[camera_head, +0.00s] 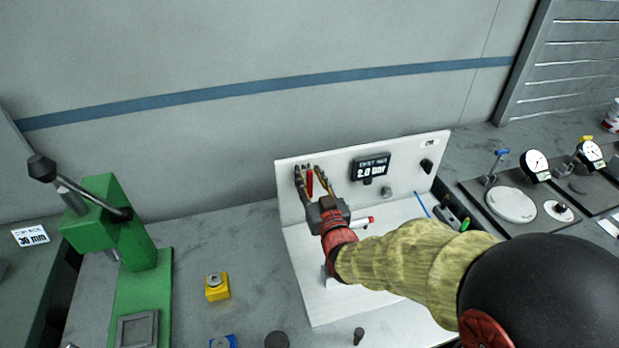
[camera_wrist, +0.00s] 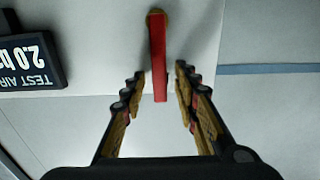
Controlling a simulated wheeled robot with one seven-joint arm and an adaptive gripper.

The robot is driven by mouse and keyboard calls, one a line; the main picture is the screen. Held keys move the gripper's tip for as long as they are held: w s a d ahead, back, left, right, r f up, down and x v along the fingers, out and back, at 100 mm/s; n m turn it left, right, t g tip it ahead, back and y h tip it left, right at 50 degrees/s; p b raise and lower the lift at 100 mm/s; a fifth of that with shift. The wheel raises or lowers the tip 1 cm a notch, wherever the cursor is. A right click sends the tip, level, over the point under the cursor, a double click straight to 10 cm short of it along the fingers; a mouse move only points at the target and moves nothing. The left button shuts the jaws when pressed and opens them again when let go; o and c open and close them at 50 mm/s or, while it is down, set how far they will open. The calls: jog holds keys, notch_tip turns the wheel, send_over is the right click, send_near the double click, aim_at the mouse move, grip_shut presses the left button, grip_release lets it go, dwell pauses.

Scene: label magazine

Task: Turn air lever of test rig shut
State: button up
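The test rig is a white panel (camera_head: 400,165) with a white base plate (camera_head: 318,300). The red air lever (camera_head: 310,182) is at the left of the panel and stands roughly upright there. In the wrist view the red lever (camera_wrist: 158,60) hangs down the picture from a brass-coloured pivot at the top. My gripper (camera_head: 310,176) is open at the lever. In the wrist view its fingertips (camera_wrist: 160,82) lie one on each side of the lever's free end, with a gap on both sides. The display (camera_head: 371,167) reads about 2.0 bar.
A black knob (camera_head: 427,165) sits at the panel's right. A red-tipped part (camera_head: 368,220) lies near my wrist. A green press (camera_head: 120,245) stands at left, with a yellow block (camera_head: 216,287) beside it. Dial gauges (camera_head: 536,165) are at right. My arm hides part of the base plate.

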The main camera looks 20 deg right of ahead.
jog(key=c, duration=0.4)
jog(key=c, duration=0.3)
grip_shut()
